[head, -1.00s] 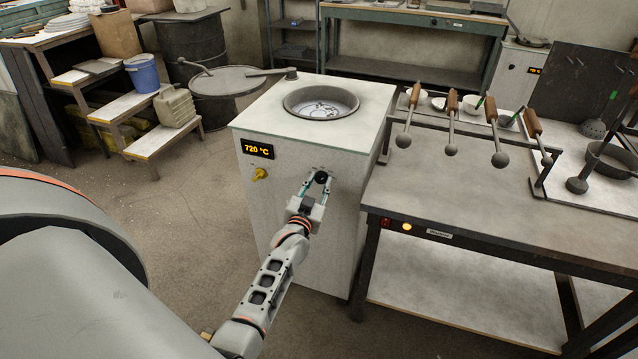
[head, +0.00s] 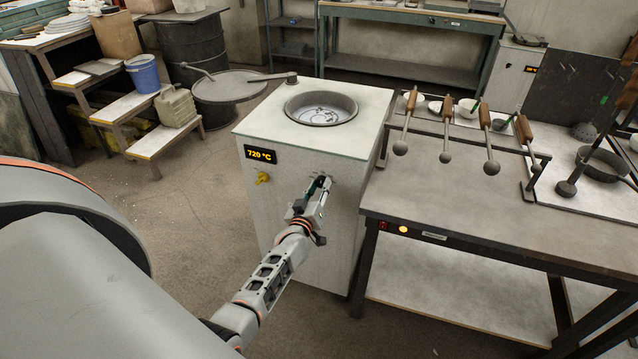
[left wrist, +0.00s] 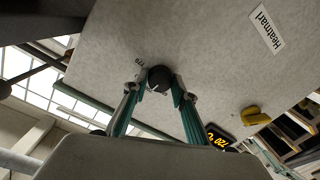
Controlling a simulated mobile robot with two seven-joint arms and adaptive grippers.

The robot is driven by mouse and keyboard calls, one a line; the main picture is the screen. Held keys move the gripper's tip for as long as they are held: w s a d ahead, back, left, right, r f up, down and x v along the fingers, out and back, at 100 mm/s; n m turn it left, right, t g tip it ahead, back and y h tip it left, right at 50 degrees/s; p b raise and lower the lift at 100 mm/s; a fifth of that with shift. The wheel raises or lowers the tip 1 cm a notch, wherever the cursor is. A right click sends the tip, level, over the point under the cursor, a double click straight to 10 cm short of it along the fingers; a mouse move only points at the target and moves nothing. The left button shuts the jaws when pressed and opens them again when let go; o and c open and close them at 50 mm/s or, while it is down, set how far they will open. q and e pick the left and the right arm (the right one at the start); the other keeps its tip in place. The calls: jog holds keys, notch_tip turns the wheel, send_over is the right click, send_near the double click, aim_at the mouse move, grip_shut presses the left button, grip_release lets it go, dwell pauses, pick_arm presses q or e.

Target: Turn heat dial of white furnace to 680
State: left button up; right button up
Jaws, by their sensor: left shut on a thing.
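The white furnace (head: 303,225) stands in the middle of the head view, with an open round crucible well on top. Its display (head: 261,155) reads 720 °C; it also shows in the left wrist view (left wrist: 219,137). The black heat dial (left wrist: 160,78) is on the front face, mostly hidden behind my gripper in the head view. My left gripper (head: 319,187) is at the front face, its two fingers shut on the dial, one on each side, as the left wrist view (left wrist: 157,92) shows. My right gripper is not in view.
A yellow knob (head: 262,178) sits below the display, left of the dial.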

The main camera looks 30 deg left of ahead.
pick_arm(q)
jog(key=n+p, duration=0.1)
jog(key=n, duration=0.2)
jog(key=shift+r+n, duration=0.1)
jog(key=shift+n, duration=0.2)
jog(key=n+p, duration=0.1)
jog(key=n, duration=0.4)
jog(key=shift+a+n+h, duration=0.1)
jog(key=shift+n+h, duration=0.2)
jog(key=shift+n, duration=0.3)
jog(key=o, duration=1.1)
